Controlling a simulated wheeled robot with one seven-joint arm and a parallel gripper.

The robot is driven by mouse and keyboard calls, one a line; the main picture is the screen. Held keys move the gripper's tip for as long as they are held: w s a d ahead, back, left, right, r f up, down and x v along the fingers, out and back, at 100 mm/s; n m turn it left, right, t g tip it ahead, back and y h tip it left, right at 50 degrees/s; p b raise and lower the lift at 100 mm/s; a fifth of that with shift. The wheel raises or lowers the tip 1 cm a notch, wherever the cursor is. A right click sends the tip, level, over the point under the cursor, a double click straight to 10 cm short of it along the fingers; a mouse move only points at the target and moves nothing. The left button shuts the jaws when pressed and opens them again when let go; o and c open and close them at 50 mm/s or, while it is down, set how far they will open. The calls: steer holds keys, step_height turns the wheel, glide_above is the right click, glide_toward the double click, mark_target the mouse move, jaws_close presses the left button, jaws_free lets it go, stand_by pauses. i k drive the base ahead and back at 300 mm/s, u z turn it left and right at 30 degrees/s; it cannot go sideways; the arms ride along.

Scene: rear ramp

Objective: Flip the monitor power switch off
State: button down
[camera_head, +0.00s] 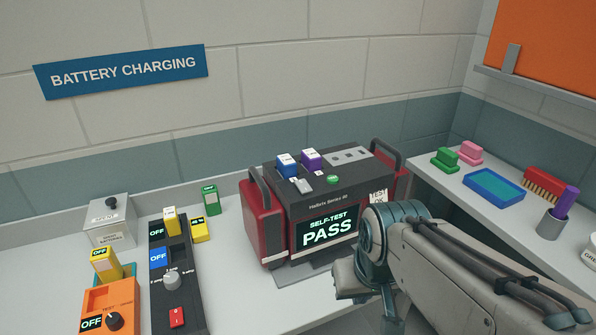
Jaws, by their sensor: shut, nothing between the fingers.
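The monitor (348,203) is a black and red unit with side handles. It stands upright on the bench and tilts back slightly on a grey base. Its lit screen (327,231) reads SELF-TEST PASS. My arm covers the monitor's lower right front. My gripper's fingers do not show; only arm links are visible at lower right.
Blue (287,165) and purple (311,160) blocks sit on the monitor. To its left are an orange tester (107,307), a black charger (176,275) with OFF displays, and a grey box (109,220). A right-hand shelf holds a blue tray (493,187) and brush (543,184).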

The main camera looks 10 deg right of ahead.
mark_target(303, 185)
steer(key=k, duration=0.45)
steer(key=u, duration=0.7)
steer(key=i, duration=0.75)
steer(key=z, duration=0.75)
